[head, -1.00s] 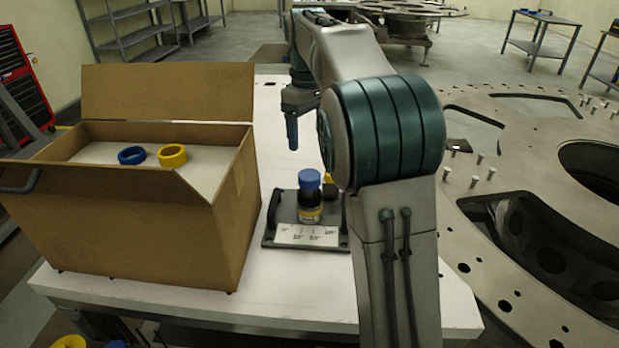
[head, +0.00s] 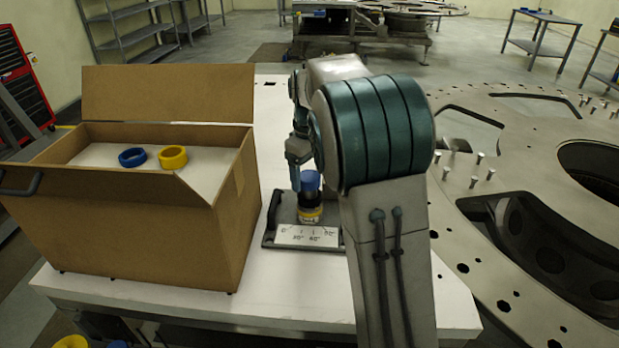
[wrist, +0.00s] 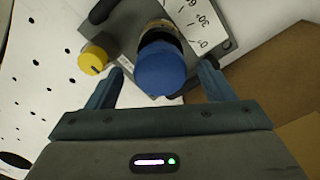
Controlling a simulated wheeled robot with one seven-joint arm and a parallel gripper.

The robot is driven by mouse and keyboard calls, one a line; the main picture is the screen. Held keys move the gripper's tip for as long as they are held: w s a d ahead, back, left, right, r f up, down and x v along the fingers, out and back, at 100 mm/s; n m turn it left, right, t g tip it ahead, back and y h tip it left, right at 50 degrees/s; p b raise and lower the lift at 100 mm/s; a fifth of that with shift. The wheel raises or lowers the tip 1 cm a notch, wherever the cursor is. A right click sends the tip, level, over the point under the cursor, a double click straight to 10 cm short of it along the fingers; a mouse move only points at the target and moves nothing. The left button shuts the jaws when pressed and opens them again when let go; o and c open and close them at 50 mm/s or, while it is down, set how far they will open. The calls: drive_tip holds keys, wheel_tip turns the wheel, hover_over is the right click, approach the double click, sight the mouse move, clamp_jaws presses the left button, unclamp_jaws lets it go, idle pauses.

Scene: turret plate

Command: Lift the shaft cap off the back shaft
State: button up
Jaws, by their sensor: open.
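A blue cap (head: 310,181) tops a dark post on the fixture plate (head: 274,233), with a yellow band (head: 310,215) low on the post. In the wrist view the blue cap (wrist: 162,70) lies between the open fingers of my gripper (wrist: 161,75), with a gap on each side. In the head view my gripper (head: 302,175) is at cap height, partly hidden behind my arm. A smaller yellow knob-like piece (wrist: 94,60) stands beside the post, just outside one finger; my arm hides it in the head view. I cannot tell which post is the back shaft.
An open cardboard box (head: 130,220) stands left of the plate, with a blue ring (head: 132,157) and a yellow ring (head: 172,157) on top of its contents. The plate has a dark handle (head: 273,212) and a white angle label (head: 308,236). A large turret plate (head: 540,150) is at right.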

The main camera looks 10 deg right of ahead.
drive_tip(key=c, duration=1)
drive_tip(key=shift+r, duration=0.2)
